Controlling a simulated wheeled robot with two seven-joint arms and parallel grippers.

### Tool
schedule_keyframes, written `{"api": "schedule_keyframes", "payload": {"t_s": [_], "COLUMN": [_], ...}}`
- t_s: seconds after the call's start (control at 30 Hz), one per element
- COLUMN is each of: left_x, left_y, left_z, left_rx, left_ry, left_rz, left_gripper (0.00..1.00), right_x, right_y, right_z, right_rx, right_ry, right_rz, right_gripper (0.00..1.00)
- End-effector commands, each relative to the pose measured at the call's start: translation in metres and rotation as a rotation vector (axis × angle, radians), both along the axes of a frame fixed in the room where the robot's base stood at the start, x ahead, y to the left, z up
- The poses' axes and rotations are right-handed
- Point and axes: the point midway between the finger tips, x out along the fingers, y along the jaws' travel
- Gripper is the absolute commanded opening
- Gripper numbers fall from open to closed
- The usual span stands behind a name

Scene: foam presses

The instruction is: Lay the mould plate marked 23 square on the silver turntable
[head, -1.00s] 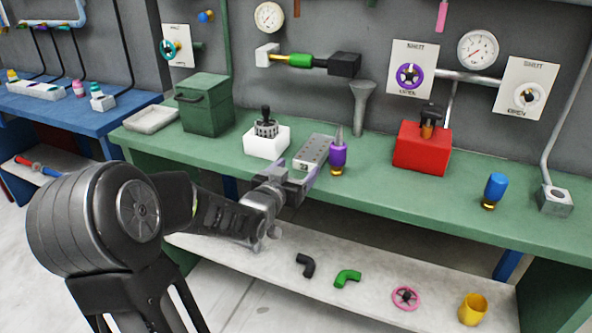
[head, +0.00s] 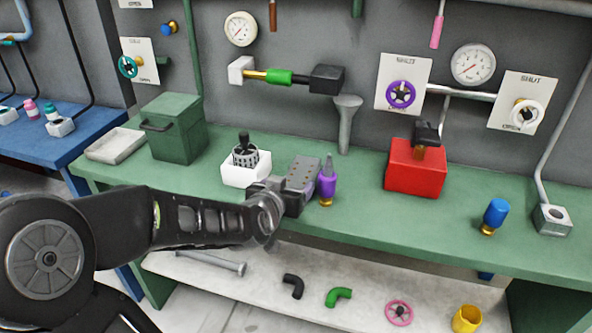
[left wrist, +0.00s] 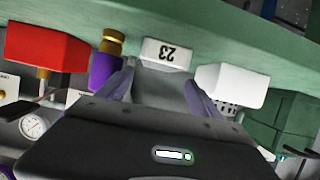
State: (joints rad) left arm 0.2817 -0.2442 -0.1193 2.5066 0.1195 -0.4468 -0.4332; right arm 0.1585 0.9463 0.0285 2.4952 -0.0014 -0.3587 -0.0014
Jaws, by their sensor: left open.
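My left gripper (head: 284,190) is at the near end of the plate. I cannot pick out a silver turntable in either view. My right gripper is not in view.
A white block with a black-handled fixture (head: 246,168) stands left of the plate. A purple bottle-shaped piece (head: 327,186) stands close on the right. A red box (head: 415,167) is farther right, with bare bench between. A green box (head: 176,128) stands at the left.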

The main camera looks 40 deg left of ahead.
Motion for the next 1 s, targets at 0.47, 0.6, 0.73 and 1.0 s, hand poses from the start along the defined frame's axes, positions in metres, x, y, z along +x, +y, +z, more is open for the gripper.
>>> {"api": "schedule_keyframes", "payload": {"t_s": [0.47,0.6,0.73,1.0], "left_x": [0.001,0.011,0.021,0.022], "left_y": [0.000,0.004,0.007,0.008], "left_z": [-0.003,-0.008,-0.012,-0.012], "left_rx": [0.025,0.024,0.026,0.025], "left_ry": [0.018,0.019,0.019,0.017], "left_rz": [-0.014,-0.013,-0.015,-0.013], "left_gripper": [0.75,0.75,0.75,0.75], "right_x": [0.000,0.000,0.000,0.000], "right_y": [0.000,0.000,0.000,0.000], "right_z": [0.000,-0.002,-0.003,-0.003], "right_rx": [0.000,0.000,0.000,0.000], "right_ry": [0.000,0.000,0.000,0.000], "right_rz": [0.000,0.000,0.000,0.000], "right_gripper": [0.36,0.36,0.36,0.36]}}
